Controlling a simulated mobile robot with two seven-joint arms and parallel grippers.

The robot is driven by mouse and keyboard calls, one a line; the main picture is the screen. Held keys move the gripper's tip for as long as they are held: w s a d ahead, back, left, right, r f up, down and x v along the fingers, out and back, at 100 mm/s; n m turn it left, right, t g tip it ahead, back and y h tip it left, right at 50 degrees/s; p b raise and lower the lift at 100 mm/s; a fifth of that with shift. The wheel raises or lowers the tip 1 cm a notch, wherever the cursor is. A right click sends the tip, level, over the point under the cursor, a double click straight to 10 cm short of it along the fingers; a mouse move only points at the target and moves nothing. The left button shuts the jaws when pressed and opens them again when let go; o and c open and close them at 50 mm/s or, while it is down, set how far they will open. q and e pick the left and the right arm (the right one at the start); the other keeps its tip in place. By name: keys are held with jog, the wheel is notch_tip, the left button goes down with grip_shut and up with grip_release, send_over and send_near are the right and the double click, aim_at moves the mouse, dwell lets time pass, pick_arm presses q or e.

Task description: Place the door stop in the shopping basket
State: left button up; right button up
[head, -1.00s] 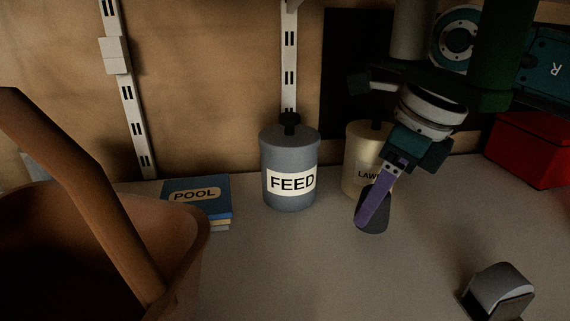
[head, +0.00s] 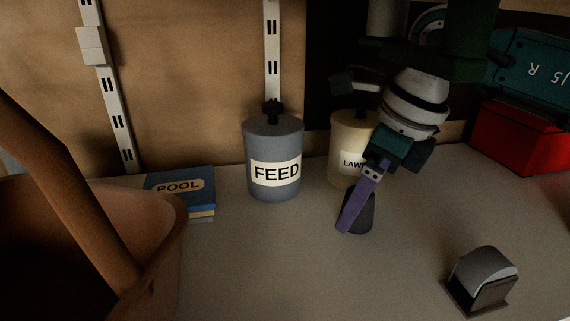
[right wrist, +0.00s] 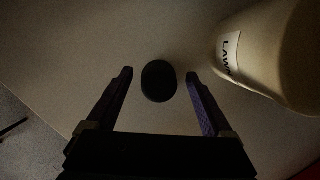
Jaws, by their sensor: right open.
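A dark, rounded block, which I take to be the door stop (head: 364,217), stands on the grey worktop in front of the cream LAWN canister. My right gripper (head: 350,222) points down over it, open. One purple finger passes in front of the block and hides part of it. In the right wrist view the door stop (right wrist: 158,81) shows as a dark oval between the open fingers (right wrist: 158,74), with a gap on each side. The brown shopping basket (head: 165,245), with its tall handle, stands at the left edge, partly cut off. My left gripper is not in view.
The cream LAWN canister (head: 343,140) stands close behind my right gripper. A red box (head: 520,140) is at the right. A grey, round-topped object (head: 484,275) sits front right. The middle front is clear.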

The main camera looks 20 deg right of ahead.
jog(key=p+v, duration=0.1)
jog(key=v, duration=0.3)
jog(key=shift+r, duration=0.4)
jog(key=s+d, duration=0.2)
jog(key=s, duration=0.1)
jog(key=s+d, duration=0.1)
jog(key=s, duration=0.2)
jog(key=s+d, duration=0.2)
jog(key=s, duration=0.1)
jog(key=shift+s+d+r, duration=0.1)
jog(key=shift+d+r, duration=0.05)
jog(key=shift+d, duration=0.2)
jog(key=shift+s+d+p, duration=0.25)
jog(key=shift+s+p, duration=0.05)
jog(key=shift+s, duration=0.15)
jog(key=shift+o, duration=0.4)
jog(key=shift+s+r, duration=0.1)
